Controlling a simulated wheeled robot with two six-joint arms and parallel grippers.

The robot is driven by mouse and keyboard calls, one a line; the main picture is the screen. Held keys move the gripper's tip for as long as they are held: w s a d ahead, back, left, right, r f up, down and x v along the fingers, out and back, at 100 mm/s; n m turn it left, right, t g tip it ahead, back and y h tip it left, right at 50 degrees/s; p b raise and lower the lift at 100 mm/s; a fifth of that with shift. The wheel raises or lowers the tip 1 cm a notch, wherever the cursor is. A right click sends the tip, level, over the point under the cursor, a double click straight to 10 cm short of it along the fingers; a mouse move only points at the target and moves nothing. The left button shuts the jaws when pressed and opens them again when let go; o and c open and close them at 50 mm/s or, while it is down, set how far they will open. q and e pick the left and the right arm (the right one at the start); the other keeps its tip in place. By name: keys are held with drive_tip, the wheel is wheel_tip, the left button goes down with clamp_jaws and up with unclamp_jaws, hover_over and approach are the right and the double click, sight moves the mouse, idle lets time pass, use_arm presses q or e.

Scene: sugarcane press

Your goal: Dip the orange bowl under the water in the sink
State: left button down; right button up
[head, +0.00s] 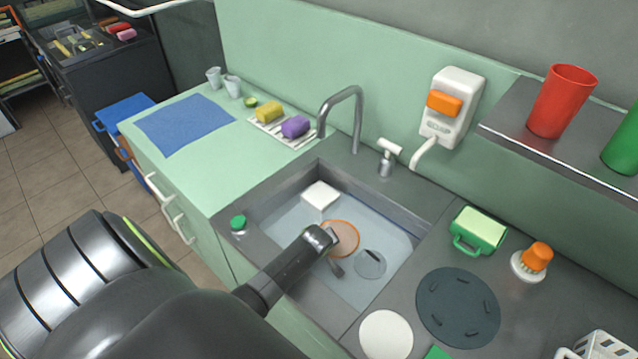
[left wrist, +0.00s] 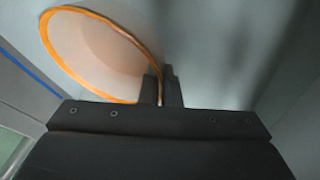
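The orange-rimmed bowl (head: 344,240) is inside the sink (head: 285,203), near the middle of the pale bluish water (head: 385,232). My left gripper (head: 337,252) reaches down into the sink at the bowl's near-left side, hiding part of it. In the left wrist view, the bowl (left wrist: 95,50) is tilted, and its rim runs between the two close fingers of my left gripper (left wrist: 161,90), which are shut on it. How much of the bowl is below the water surface is hard to tell. My right gripper is not in view.
A white block (head: 320,195) lies at the sink's back left, and a round clear thing (head: 370,264) is right of the bowl. The faucet (head: 340,105) arches behind the sink. A green-capped item (head: 238,222) stands on the left rim. A dark round mat (head: 458,306) lies right.

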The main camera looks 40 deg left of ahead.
use_arm(q)
drive_tip(key=shift+s+p, duration=0.35)
drive_tip(key=shift+s, duration=0.05)
drive_tip(key=shift+w, duration=0.35)
drive_tip(key=shift+w+r, duration=0.1)
wheel_tip(320, 180, up, 18)
drive_tip(key=p, duration=1.6)
drive_tip(key=shift+f, duration=0.25)
